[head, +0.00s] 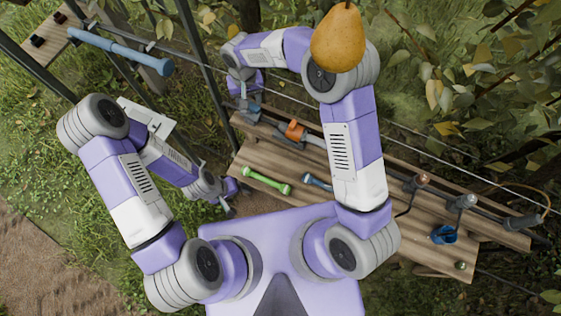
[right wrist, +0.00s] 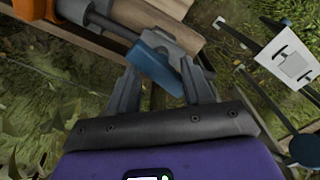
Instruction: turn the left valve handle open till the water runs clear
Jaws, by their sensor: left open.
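The blue valve handle (right wrist: 160,72) lies between the fingers of my right gripper (right wrist: 167,78) in the right wrist view. I cannot tell whether the fingers press on it. In the head view this blue handle (head: 252,113) is small, at the far left end of the wooden bench, with my right gripper (head: 243,101) at it. An orange handle (head: 293,130) sits to its right on the pipe and also shows in the right wrist view (right wrist: 68,68). My left gripper (head: 230,207) is open and empty, low at the bench's left end. No water is visible.
The wooden bench (head: 300,158) carries a green tool (head: 266,180), a blue tool (head: 318,182) and a blue item (head: 444,235). Taps stand along the right. A pear (head: 338,38) hangs close to the camera. Wires and a blue bar (head: 120,50) run behind.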

